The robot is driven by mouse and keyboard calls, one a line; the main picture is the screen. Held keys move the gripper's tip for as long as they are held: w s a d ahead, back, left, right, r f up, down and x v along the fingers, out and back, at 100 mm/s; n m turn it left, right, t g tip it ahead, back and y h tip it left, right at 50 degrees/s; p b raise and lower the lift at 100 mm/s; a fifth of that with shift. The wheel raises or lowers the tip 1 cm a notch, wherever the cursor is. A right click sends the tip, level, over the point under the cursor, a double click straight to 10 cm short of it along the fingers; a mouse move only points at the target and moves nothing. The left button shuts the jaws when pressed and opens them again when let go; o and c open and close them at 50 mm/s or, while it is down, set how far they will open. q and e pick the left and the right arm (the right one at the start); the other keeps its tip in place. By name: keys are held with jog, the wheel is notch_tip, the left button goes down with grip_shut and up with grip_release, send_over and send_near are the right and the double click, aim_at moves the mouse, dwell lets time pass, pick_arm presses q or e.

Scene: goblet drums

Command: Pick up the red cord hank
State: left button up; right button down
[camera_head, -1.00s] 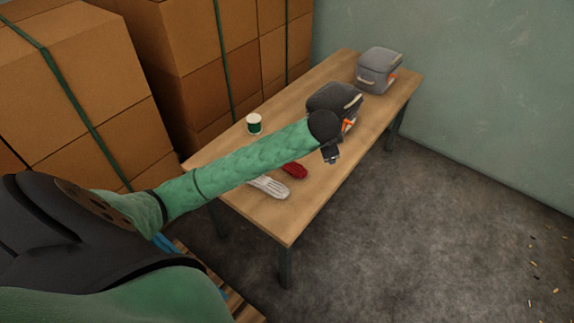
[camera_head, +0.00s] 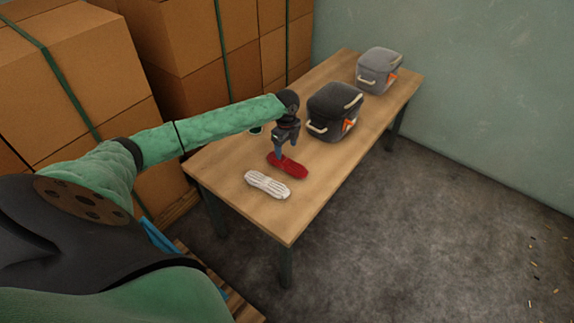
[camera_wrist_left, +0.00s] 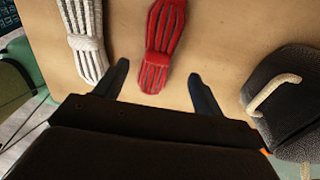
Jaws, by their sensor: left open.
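The red cord hank (camera_head: 290,168) lies flat on the wooden table (camera_head: 290,220), next to the white cord hank (camera_head: 267,184). My left gripper (camera_head: 279,156) points down over the far-left end of the red hank. In the left wrist view the red hank (camera_wrist_left: 161,45) lies ahead, its near end close to the space between the two spread fingers of my left gripper (camera_wrist_left: 159,85). The gripper is open and holds nothing. I cannot tell its exact height above the hank. My right gripper is not in view.
A dark bag (camera_head: 335,108) with cream handles stands just right of my gripper, and it shows at the right in the wrist view (camera_wrist_left: 290,95). A grey bag (camera_head: 379,68) stands farther back. The table's front corner is clear.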

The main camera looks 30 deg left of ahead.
aim_at(287, 161)
pick_arm(q)
notch_tip(287, 161, down, 2)
jog(key=shift+f, duration=0.2)
jog(key=shift+d+f+p, duration=0.15)
jog(key=shift+f+p, duration=0.25)
jog(key=shift+f, duration=0.05)
notch_tip(287, 161, down, 4)
jog(key=shift+s+d+f+p, duration=0.15)
jog(key=shift+p, duration=0.4)
pick_arm(e)
jog(key=shift+g+h, duration=0.3)
jog(key=shift+h, duration=0.1)
jog(key=d+r, duration=0.1)
jog(key=s+d+r, duration=0.1)
jog(key=r, duration=0.1)
jog(key=shift+d+r, duration=0.15)
pick_arm(q)
jog(key=shift+c, duration=0.4)
jog(key=c, duration=1)
